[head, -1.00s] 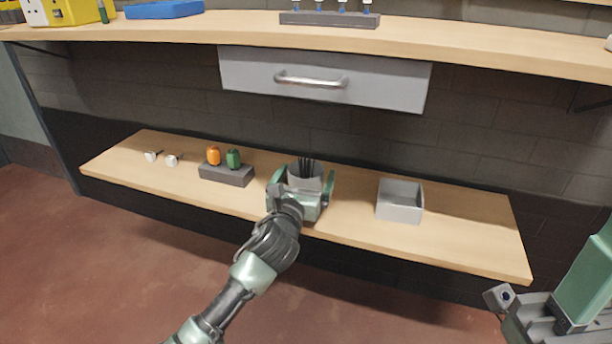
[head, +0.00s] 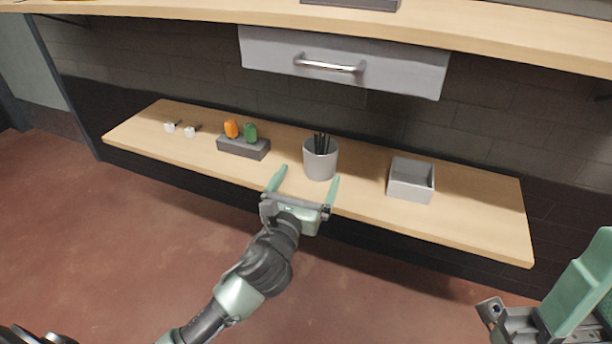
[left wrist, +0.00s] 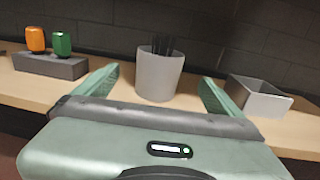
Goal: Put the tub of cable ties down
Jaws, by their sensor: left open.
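The tub of cable ties (head: 320,162) is a light grey cup with black ties standing up out of it. It stands upright on the lower wooden shelf (head: 462,222). My left gripper (head: 304,181) is open and empty, in front of the tub at the shelf's front edge, with its fingers apart. In the left wrist view the tub (left wrist: 159,76) stands beyond and between the two green fingertips (left wrist: 158,84), clear of both. My right gripper (head: 492,312) shows only partly at the lower right; its jaw state cannot be made out.
Left of the tub, a dark grey block (head: 243,147) holds an orange item (head: 231,128) and a green item (head: 250,132). Two small white pieces (head: 189,131) lie farther left. An open grey box (head: 411,181) stands right. A drawer (head: 343,62) hangs above.

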